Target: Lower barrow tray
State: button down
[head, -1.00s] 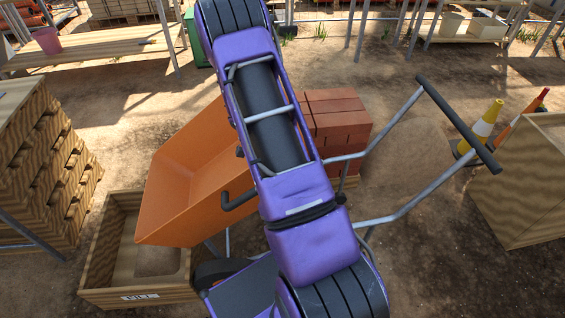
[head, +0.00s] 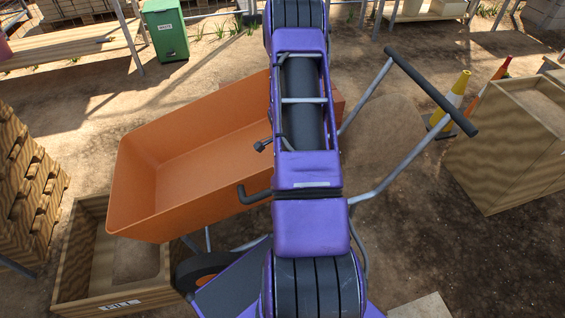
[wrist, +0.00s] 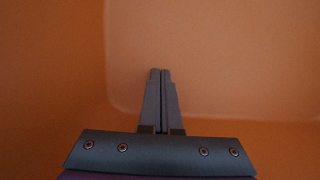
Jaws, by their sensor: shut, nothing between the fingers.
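The barrow's orange tray (head: 185,175) is left of centre in the head view, its open side facing up and its left end above a wooden box. I cannot tell exactly how far it is tilted. The barrow's grey handles (head: 385,185) reach right to a dark crossbar (head: 432,92). My arm crosses in front of the tray's right part and hides it. My gripper is out of sight in the head view. In the wrist view my gripper (wrist: 160,72) is shut and empty, in front of the tray's orange inner surface (wrist: 225,60). Contact cannot be told.
A wooden box labelled FILL (head: 75,270) stands under the tray's left end. Stacked wooden pallets (head: 25,190) are at left. A wooden bin (head: 510,150) and a yellow-white cone (head: 452,98) are at right. A green bin (head: 166,30) stands behind.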

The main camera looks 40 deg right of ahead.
notch_tip(320, 180, down, 14)
jog(key=s+d+t+y+b, duration=0.1)
jog(key=d+y, duration=0.1)
jog(key=d, duration=0.1)
jog(key=shift+s+y, duration=0.3)
jog(key=shift+f, duration=0.15)
jog(key=r+p, duration=0.1)
jog(key=r, duration=0.4)
jog(key=d+r+p, duration=0.1)
jog(key=r, duration=0.4)
jog(key=r+p, duration=0.1)
jog(key=r, duration=0.4)
jog(key=shift+s+d+r+p, duration=0.1)
jog(key=shift+s+d+p, duration=0.05)
jog(key=shift+s+p, duration=0.15)
jog(key=shift+w, duration=0.1)
